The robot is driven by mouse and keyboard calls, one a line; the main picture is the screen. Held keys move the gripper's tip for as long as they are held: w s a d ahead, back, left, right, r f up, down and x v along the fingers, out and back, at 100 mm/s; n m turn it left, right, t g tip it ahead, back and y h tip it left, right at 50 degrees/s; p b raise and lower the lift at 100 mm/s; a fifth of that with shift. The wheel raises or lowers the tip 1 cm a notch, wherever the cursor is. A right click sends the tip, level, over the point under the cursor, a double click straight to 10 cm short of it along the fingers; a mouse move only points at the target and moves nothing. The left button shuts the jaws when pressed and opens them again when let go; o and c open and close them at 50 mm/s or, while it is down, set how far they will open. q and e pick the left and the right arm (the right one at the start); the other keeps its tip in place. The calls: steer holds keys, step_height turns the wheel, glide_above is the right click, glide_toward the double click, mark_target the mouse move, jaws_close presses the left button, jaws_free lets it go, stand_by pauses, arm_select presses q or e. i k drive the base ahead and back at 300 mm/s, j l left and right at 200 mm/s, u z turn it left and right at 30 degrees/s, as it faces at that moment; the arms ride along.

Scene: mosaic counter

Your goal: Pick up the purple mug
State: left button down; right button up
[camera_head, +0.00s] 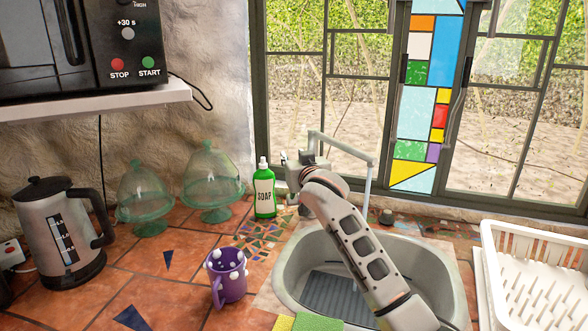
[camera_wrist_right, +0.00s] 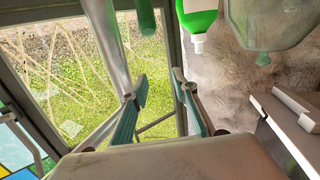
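The purple mug (camera_head: 229,284) stands upright on the terracotta counter, left of the sink. It has white knobs around its rim, and its handle faces toward the front left. It does not show in the right wrist view. My right gripper (camera_head: 296,158) is beyond the mug and to its right, raised by the faucet and the soap bottle, well apart from the mug. In the right wrist view the two fingers of my right gripper (camera_wrist_right: 160,98) are spread with nothing between them. My left gripper is not in view.
A green soap bottle (camera_head: 264,193) stands left of my right gripper; it also shows upside down in the wrist view (camera_wrist_right: 198,18). The sink (camera_head: 290,262), faucet (camera_head: 370,165), glass domes (camera_head: 211,178), kettle (camera_head: 62,235), green sponge (camera_head: 318,323) and dish rack (camera_head: 535,285) surround the mug's area.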

mark_target(225, 281)
steer(key=k, duration=1.5)
